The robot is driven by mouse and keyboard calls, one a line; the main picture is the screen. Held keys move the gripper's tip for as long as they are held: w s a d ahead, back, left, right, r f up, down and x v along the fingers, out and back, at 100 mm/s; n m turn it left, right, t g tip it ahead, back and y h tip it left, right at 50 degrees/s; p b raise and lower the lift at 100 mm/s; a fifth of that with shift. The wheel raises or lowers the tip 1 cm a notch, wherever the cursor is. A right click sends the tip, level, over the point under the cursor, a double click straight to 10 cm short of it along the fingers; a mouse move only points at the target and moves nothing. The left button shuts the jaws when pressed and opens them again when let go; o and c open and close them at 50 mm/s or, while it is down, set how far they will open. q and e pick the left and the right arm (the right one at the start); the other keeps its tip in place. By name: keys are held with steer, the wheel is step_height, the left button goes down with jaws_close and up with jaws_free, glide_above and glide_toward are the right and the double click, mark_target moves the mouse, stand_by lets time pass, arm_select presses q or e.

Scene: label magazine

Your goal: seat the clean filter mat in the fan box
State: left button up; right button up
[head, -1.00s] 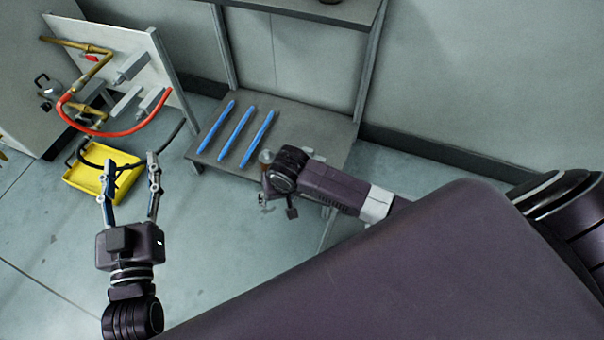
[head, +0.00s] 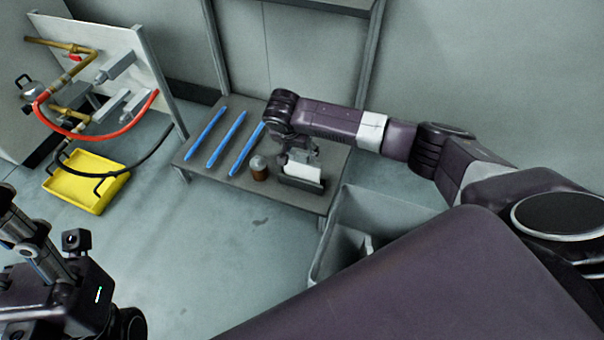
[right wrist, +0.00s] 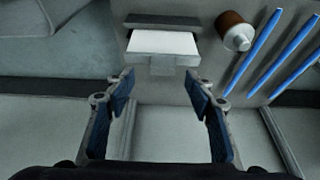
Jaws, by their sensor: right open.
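I cannot make out a filter mat or a fan box for certain in either view. A white flat-topped piece (head: 303,172) sits in a dark holder (head: 301,184) on the low grey bench. It also shows in the right wrist view (right wrist: 163,42), with a grey tab at its near side. My right gripper (head: 298,150) is above the bench by this holder, partly hidden by its own wrist. In the right wrist view its fingers (right wrist: 160,88) are apart with nothing between them, just short of the holder. My left gripper (head: 25,240) is at the left edge, its fingertips cut off.
Several blue rods (head: 205,138) lie on the bench (head: 195,165), with a brown, grey-capped jar (head: 259,168) beside the holder. A grey open bin (head: 345,215) stands right of the bench. A yellow tray (head: 88,185) lies on the floor under a hose panel. The floor between is clear.

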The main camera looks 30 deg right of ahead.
mark_target(302, 155)
steer(key=shift+b+x, duration=1.55)
steer(key=shift+x, duration=0.8)
steer(key=shift+w+a, duration=0.1)
steer(key=shift+a, duration=0.05)
steer(key=shift+c, duration=0.3)
jaws_close()
